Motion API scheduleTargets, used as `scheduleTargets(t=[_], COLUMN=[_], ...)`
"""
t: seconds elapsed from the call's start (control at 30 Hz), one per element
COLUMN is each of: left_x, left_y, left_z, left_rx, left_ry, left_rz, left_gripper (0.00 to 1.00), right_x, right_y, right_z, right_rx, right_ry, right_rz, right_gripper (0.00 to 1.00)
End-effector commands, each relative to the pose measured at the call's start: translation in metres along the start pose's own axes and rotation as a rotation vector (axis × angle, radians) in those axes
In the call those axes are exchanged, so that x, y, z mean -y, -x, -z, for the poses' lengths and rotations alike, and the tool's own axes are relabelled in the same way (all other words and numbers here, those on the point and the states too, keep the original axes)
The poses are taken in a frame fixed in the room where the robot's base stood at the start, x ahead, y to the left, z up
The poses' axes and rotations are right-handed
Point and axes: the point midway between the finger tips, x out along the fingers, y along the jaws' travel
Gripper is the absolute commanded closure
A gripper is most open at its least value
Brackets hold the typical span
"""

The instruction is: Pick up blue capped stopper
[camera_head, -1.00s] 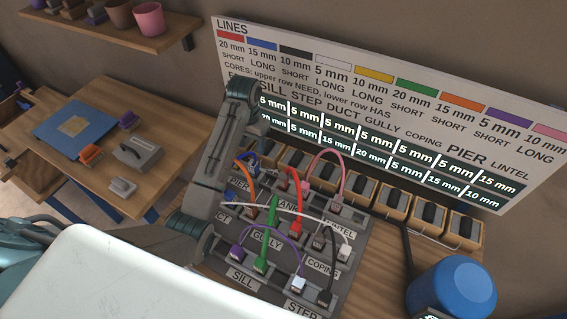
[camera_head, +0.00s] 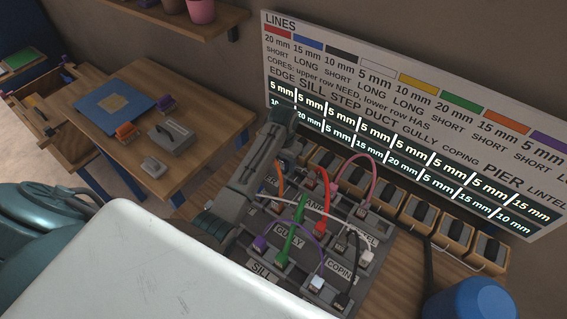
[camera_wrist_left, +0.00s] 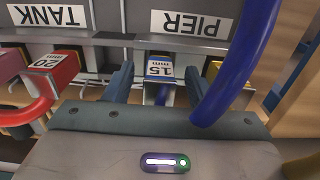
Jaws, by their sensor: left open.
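In the left wrist view, a plug end with a white "15 mm" label and blue below it (camera_wrist_left: 160,69) sits in the grey panel beside the PIER label (camera_wrist_left: 192,24). It appears to be the blue capped stopper. My left gripper (camera_wrist_left: 157,88) is open, with one finger on each side of this end and nothing clamped. A thick blue cord (camera_wrist_left: 240,65) arches close past the right finger. In the head view, my left arm covers the left part of the panel and hides the stopper. My right gripper is not in view.
A red-corded plug (camera_wrist_left: 52,66) is left of the fingers. In the head view, several coloured cords, including a green one (camera_head: 291,237), loop over the panel. A lettered board (camera_head: 420,110) stands behind. A side table (camera_head: 205,92) is at left, and a blue cylinder (camera_head: 470,300) is at lower right.

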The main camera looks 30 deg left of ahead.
Motion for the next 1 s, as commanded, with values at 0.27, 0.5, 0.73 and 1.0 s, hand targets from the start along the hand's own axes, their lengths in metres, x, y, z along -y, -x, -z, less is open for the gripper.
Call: scheduleTargets(t=[0.27,0.5,0.73,1.0], left_x=[0.0,0.0,0.0,0.0], left_y=[-0.004,-0.004,-0.003,0.026], left_z=[0.0,0.0,0.0,0.002], left_rx=[-0.001,-0.001,-0.001,-0.006], left_ry=[0.0,0.0,0.0,0.001], left_rz=[0.0,0.0,0.0,0.001], left_gripper=[0.49,0.96,0.98,0.98], right_x=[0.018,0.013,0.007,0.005], right_y=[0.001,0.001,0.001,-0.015], right_z=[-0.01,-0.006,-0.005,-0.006], right_rx=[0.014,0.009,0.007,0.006], right_ry=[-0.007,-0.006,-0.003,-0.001], right_rz=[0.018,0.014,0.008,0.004], right_gripper=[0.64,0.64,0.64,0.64])
